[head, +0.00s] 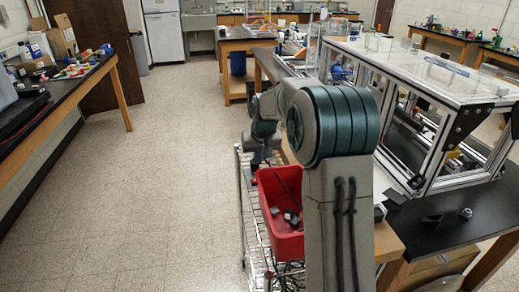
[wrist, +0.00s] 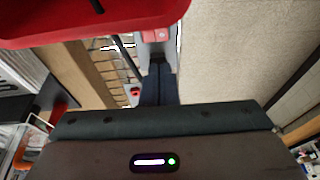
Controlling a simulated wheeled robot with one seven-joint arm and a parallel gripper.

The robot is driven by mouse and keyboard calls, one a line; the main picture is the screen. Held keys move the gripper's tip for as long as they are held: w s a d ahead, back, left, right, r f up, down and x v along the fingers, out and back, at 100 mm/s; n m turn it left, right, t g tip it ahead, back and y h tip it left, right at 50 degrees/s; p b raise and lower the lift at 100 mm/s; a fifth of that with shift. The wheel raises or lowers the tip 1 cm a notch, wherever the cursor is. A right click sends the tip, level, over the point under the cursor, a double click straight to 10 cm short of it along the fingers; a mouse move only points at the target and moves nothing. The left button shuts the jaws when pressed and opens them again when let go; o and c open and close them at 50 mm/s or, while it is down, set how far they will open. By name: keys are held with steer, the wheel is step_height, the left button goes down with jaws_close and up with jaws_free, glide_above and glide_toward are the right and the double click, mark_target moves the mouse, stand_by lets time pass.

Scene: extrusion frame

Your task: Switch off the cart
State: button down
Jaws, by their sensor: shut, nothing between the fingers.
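The cart (head: 246,215) is a wire-shelf cart in the middle of the head view, partly hidden by my arm. A red bin (head: 281,222) holding several small grey parts sits on it. The bin also shows at the top of the wrist view (wrist: 90,27). My gripper (wrist: 159,68) is shut and empty, with its dark fingers together below the bin. Just beyond the fingertips is a light grey piece with a pinkish-red patch (wrist: 156,36); I cannot tell whether it is a switch. A small red spot (wrist: 135,92) shows left of the fingers.
A black-topped table (head: 440,225) with a large extrusion frame (head: 450,85) stands right of the cart. A wooden-legged bench (head: 62,95) is along the left wall. The tiled floor (head: 165,180) between is clear. Dark cables hang near the bin.

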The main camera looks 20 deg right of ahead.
mark_target(255, 179)
steer(key=x, duration=0.4)
steer(key=p+x, duration=0.1)
steer(key=x, duration=0.1)
steer(key=shift+s+a+f, duration=0.15)
steer(key=shift+s, duration=0.25)
steer(key=shift+a+f, duration=0.1)
steer(key=shift+f, duration=0.6)
steer(key=shift+f+b, duration=0.25)
steer(key=shift+b, duration=0.05)
steer(key=shift+a, duration=0.1)
steer(key=shift+r, duration=0.1)
steer(key=shift+d+r, duration=0.1)
steer(key=shift+d, duration=0.75)
